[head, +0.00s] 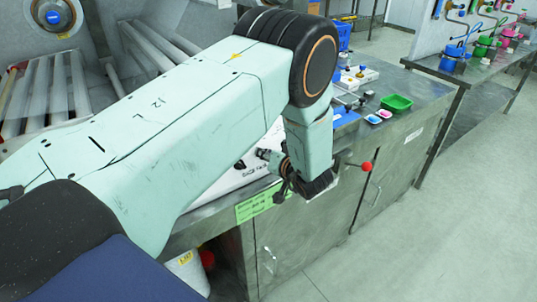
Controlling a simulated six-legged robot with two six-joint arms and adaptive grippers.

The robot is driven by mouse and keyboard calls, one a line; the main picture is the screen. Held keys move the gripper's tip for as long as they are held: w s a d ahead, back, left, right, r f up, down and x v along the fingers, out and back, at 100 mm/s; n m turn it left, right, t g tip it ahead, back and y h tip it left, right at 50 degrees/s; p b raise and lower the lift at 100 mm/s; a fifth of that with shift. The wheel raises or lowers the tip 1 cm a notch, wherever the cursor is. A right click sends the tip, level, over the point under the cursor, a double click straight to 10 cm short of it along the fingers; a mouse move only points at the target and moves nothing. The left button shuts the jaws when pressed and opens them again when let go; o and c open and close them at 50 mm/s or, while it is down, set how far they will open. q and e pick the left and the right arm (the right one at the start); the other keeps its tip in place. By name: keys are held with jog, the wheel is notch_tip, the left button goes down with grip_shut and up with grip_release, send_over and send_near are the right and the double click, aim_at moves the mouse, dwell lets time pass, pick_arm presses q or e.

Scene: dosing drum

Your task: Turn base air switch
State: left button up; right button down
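A white control panel (222,184) lies on the steel bench, partly hidden behind my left arm. Black switch knobs (263,154) stand on its visible right part, with small lettering that I cannot read surely. I cannot tell which knob is the base air switch. My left gripper (283,190) is dark and hangs at the bench's front edge, just right of the panel and close to the knobs. My own wrist covers part of it, so its opening and any contact with a knob are unclear. My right gripper is out of view.
A red ball-ended lever (366,166) sticks out at the bench front, right of my wrist. A green tray (396,103), small coloured dishes and a blue crate (343,36) are on the bench behind. A green label (256,204) marks the front edge. The floor at right is clear.

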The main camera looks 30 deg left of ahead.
pick_arm(q)
jog(key=v, duration=0.7)
jog(key=shift+s+d+r, duration=0.15)
jog(key=shift+d, duration=0.05)
dwell(0.3)
jog(key=s+d+f+m+h+b, duration=0.2)
jog(key=s+f+h, duration=0.2)
jog(key=s+f, duration=0.3)
jog(key=s+d+f+m+h+b, duration=0.1)
jog(key=s+d+f+m+h, duration=0.2)
jog(key=s+f, duration=0.5)
jog(key=s+f+g+h+b, duration=0.1)
jog(key=s+f+g+b, duration=0.1)
jog(key=s+f, duration=0.2)
jog(key=s+d+f+g+h+b, duration=0.1)
jog(key=s+f, duration=0.3)
jog(key=s, duration=0.6)
jog(key=s+d+f+m+g+h+b, duration=0.1)
jog(key=s+f+g+h+b, duration=0.1)
jog(key=s, duration=0.5)
jog(key=shift+s+f+g+h+b, duration=0.3)
jog(key=shift+f+g+h+b, duration=0.1)
jog(key=shift+f+g+b, duration=0.4)
